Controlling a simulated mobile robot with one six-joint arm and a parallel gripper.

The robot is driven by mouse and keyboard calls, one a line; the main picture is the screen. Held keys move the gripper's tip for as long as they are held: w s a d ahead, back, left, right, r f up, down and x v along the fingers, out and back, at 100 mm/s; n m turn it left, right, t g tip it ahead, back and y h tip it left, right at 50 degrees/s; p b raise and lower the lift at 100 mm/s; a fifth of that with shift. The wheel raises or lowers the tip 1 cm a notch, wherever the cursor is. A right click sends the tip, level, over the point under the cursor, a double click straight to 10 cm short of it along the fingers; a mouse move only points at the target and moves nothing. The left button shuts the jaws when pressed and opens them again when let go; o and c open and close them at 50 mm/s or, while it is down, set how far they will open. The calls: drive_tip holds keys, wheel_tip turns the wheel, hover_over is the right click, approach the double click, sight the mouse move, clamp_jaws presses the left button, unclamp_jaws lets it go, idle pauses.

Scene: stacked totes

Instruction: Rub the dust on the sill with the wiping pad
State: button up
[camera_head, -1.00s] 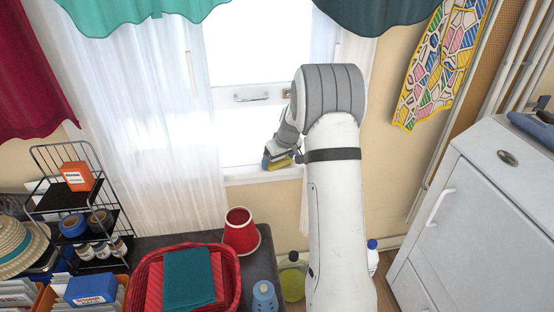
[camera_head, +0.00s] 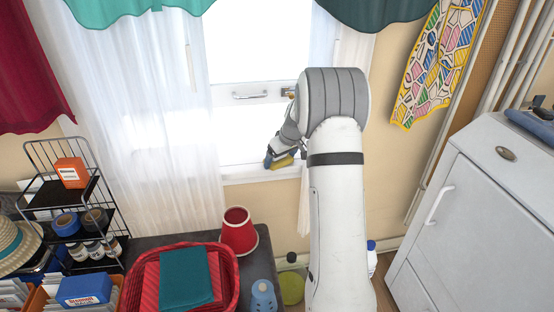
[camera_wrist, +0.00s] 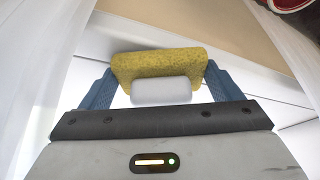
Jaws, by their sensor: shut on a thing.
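My gripper (camera_wrist: 158,90) is shut on the wiping pad, with its blue fingers on either side of the pad's pale grip. The wiping pad (camera_wrist: 160,64) has a yellow sponge face and a white block in the wrist view. In the head view the pad (camera_head: 283,162) shows as a small yellow piece at the sill, below my wrist. The white sill (camera_head: 245,174) runs under the window, and the pad is at its right part. I cannot tell whether the pad touches the sill. No dust can be made out; the pad and arm hide part of the sill.
Sheer white curtains (camera_head: 150,130) hang left of the sill. A red cup (camera_head: 239,231) and a red basket (camera_head: 228,285) stand on the dark surface below. A black wire rack (camera_head: 70,205) is at the left. A white cabinet (camera_head: 480,220) stands at the right.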

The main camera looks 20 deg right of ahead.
drive_tip(key=shift+m+h, duration=0.4)
drive_tip(key=d, duration=0.5)
drive_tip(key=shift+s+d+r, duration=0.2)
drive_tip(key=shift+s+r, duration=0.15)
drive_tip(key=shift+r, duration=0.05)
drive_tip(key=shift+w+a, duration=0.25)
drive_tip(key=shift+a, duration=0.6)
drive_tip(key=shift+w+a, duration=0.25)
drive_tip(key=shift+a, duration=0.6)
drive_tip(key=shift+w+a, duration=0.25)
drive_tip(key=shift+a, duration=0.6)
drive_tip(key=shift+a+f, duration=0.15)
drive_tip(key=shift+a, duration=0.55)
drive_tip(key=shift+a+r+p, duration=0.1)
drive_tip(key=shift+r+p, duration=1.7)
drive_tip(key=shift+r, duration=1.15)
drive_tip(key=shift+r+p, duration=0.9)
drive_tip(key=shift+r, duration=0.65)
